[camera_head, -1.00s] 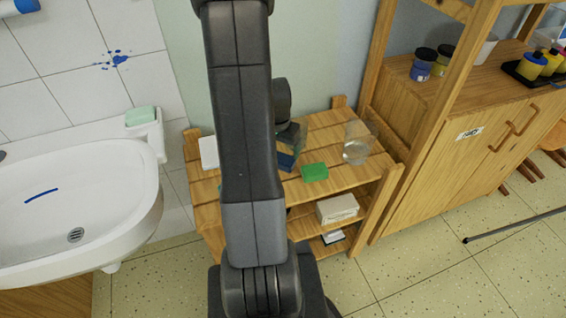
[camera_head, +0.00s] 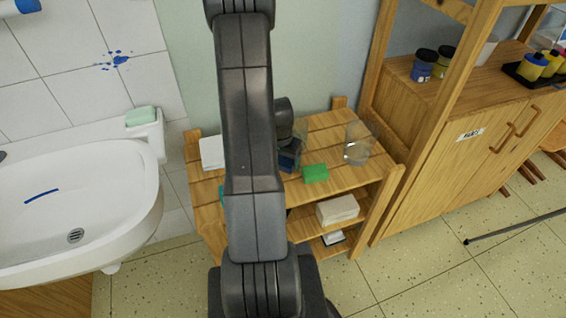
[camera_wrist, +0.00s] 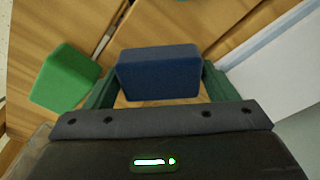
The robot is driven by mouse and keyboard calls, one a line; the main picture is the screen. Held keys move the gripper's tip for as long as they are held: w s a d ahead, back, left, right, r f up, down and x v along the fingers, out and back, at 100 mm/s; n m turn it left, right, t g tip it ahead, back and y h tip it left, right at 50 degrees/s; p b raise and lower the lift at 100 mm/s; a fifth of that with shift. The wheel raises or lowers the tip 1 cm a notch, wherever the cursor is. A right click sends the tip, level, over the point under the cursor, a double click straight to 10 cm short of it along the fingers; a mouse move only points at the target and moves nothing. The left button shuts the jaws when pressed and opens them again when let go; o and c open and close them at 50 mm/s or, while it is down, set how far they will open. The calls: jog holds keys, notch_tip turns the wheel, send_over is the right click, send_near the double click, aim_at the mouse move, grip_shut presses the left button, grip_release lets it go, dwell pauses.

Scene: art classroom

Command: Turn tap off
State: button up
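A white sink (camera_head: 90,215) with a drain is at the left in the head view. A small dark piece (camera_head: 2,155) at the left picture edge may be part of the tap; the rest of the tap is out of frame, and no water stream shows. My gripper (camera_head: 290,150) is over the wooden shelf, far right of the sink. In the wrist view a dark blue block (camera_wrist: 160,72) sits square between its two green fingers, which appear to touch both sides. My arm hides part of the shelf.
The slatted shelf (camera_head: 325,130) holds a green block (camera_head: 315,173), a clear glass (camera_head: 357,145) and a white item (camera_head: 212,152). A soap dish with green soap (camera_head: 141,115) is on the sink's corner. A wooden cabinet (camera_head: 450,150) with paint jars stands right.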

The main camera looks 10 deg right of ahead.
jog(key=c, duration=0.6)
jog(key=shift+r, duration=0.1)
